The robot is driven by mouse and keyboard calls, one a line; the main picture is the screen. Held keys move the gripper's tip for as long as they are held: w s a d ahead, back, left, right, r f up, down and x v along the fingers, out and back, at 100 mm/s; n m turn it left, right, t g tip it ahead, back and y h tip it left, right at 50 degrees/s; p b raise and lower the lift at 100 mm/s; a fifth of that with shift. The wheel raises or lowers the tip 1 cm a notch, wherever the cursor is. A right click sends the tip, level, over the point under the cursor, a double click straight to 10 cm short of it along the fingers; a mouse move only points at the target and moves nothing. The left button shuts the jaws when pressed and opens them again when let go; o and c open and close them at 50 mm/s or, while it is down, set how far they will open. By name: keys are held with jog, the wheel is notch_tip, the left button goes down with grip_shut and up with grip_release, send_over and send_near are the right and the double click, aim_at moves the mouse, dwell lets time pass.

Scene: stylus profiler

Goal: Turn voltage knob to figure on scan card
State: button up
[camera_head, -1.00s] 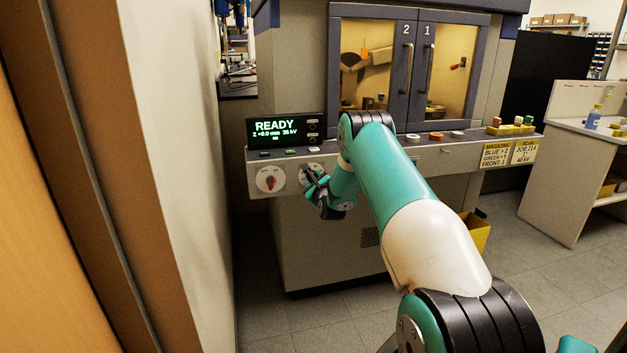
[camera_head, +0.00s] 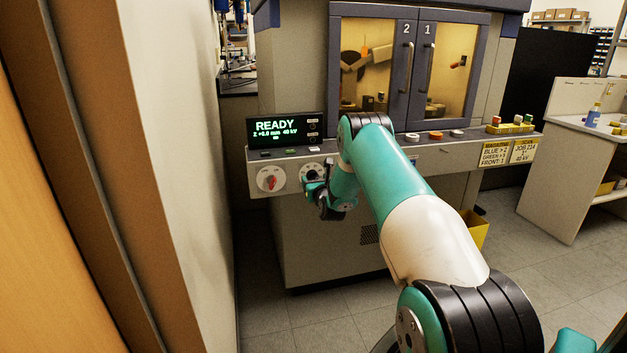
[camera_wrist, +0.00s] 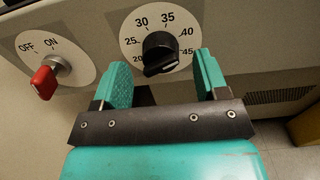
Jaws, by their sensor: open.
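The black voltage knob (camera_wrist: 158,50) sits on a white dial marked 20 to 45 in the wrist view. The exact mark it points to is hard to tell. In the head view the dial (camera_head: 311,170) is partly hidden by my gripper (camera_head: 320,188). My gripper (camera_wrist: 160,64) is open, its teal fingers apart on either side of the knob and slightly below it; contact is not visible. The yellow scan card (camera_head: 523,151) at the right reads JOB 214 and 40 kV.
A red ON/OFF switch (camera_wrist: 44,82) is left of the knob; it also shows in the head view (camera_head: 270,180). A yellow magazine card (camera_head: 494,154) is beside the scan card. A wall (camera_head: 175,150) stands close at left. Grey floor is clear below the panel.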

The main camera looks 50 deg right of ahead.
jog(key=b+v, duration=0.3)
jog(key=v, duration=0.5)
jog(key=shift+b, duration=0.3)
